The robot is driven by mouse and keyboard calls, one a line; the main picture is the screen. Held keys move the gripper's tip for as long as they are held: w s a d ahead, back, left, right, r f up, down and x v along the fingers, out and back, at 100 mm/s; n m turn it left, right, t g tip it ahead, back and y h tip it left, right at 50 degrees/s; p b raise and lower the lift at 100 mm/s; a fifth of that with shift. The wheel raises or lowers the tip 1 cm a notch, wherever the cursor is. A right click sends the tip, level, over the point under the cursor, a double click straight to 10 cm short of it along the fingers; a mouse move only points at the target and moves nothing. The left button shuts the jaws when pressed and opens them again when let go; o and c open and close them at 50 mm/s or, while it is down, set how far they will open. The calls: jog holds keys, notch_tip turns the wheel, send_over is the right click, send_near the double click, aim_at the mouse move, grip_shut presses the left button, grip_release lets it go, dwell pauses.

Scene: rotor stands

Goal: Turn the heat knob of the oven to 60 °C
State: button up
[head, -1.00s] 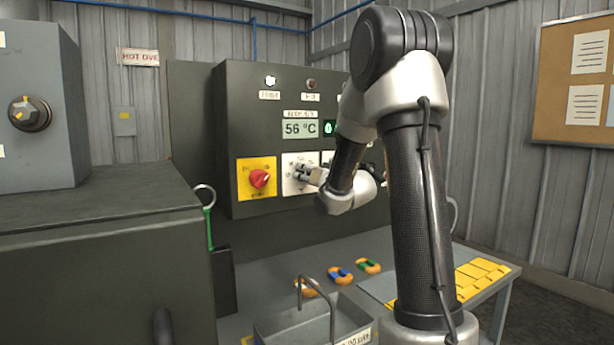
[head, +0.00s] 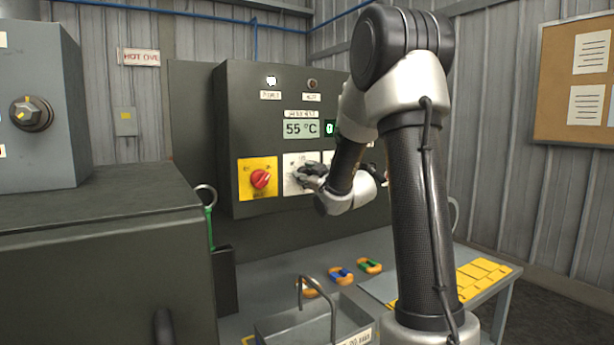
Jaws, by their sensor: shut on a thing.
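The dark control cabinet (head: 245,110) stands in the middle of the head view. Its display (head: 300,129) reads 55 °C. My gripper (head: 303,174) is at this plate, shut on the knob there. The fingers and wrist hide most of that knob, so its pointer cannot be read. A red knob (head: 260,179) on a yellow plate sits just left of it, apart from my gripper.
A grey box with another knob (head: 31,113) stands at the left. A bench (head: 260,275) below holds a metal tray (head: 285,325), padlock-like items (head: 341,275) and yellow tags (head: 480,275).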

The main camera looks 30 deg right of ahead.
jog(key=shift+a+f+n, duration=0.1)
jog(key=shift+f+n, duration=0.05)
jog(key=shift+n, duration=1.75)
jog(key=o, duration=1)
jog(key=shift+o, duration=0.2)
jog(key=s, duration=0.7)
jog(key=shift+s, duration=0.3)
